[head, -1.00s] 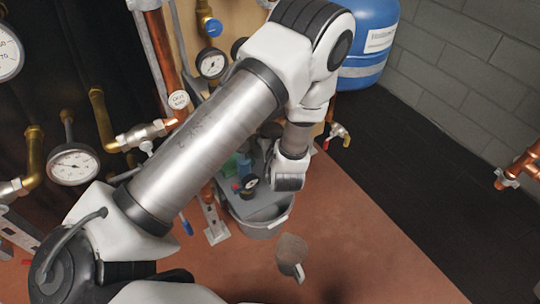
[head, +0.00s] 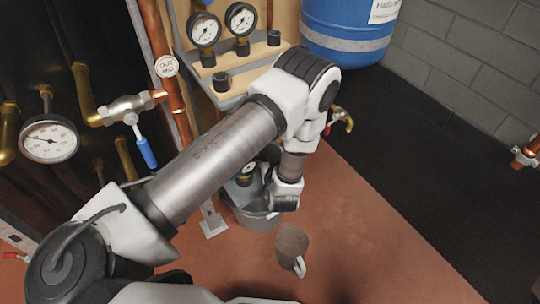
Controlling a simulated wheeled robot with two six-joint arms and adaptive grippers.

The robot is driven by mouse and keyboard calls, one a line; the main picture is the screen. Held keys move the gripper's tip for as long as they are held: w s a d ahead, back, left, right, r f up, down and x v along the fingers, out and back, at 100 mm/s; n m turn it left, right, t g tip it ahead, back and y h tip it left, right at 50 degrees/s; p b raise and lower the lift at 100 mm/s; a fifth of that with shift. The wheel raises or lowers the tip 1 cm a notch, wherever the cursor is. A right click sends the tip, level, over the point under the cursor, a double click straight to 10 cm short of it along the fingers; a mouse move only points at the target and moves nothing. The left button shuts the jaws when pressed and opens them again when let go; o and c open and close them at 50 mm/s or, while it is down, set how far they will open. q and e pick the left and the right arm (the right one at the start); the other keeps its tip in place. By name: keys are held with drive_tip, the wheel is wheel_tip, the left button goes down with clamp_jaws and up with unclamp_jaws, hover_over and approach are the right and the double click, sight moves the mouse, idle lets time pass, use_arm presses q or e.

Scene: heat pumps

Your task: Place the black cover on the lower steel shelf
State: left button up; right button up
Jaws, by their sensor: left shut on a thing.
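My left arm comes in from the left and reaches across the middle of the head view. Its gripper (head: 285,200) points down over the grey bucket's rim and is shut. A small dark thing shows at its fingertips; it fits the black cover, but its shape is mostly hidden. A grey steel shelf (head: 236,90) juts out from the wooden panel above and left of the gripper, partly behind my arm. A black cylindrical piece (head: 221,81) stands on it, and another black piece (head: 274,37) sits higher up. My right gripper is out of view.
A grey bucket (head: 254,221) with things in it stands below my left gripper. A brown mug (head: 290,243) is on the red-brown floor. Gauges (head: 204,29), copper pipes and a blue-handled valve (head: 143,148) crowd the left. A blue tank (head: 348,30) stands behind. Floor at right is clear.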

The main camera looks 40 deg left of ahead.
use_arm(q)
drive_tip(key=o, duration=1)
drive_tip(key=shift+f, duration=0.15)
drive_tip(key=shift+c, duration=0.2)
drive_tip(key=shift+r, duration=0.2)
drive_tip(key=p+v, duration=0.1)
drive_tip(key=v, duration=0.2)
drive_tip(key=p+v, duration=0.2)
drive_tip(key=v, duration=0.1)
drive_tip(key=p+v, duration=0.1)
drive_tip(key=v, duration=0.2)
drive_tip(key=shift+s+d+r, duration=0.15)
drive_tip(key=shift+d+r, duration=0.05)
drive_tip(key=shift+r, duration=0.2)
drive_tip(key=s+p, duration=0.1)
drive_tip(key=p, duration=0.1)
drive_tip(key=d+p, duration=0.1)
drive_tip(key=p, duration=0.2)
drive_tip(key=shift+s+d, duration=0.25)
drive_tip(key=shift+s, duration=0.15)
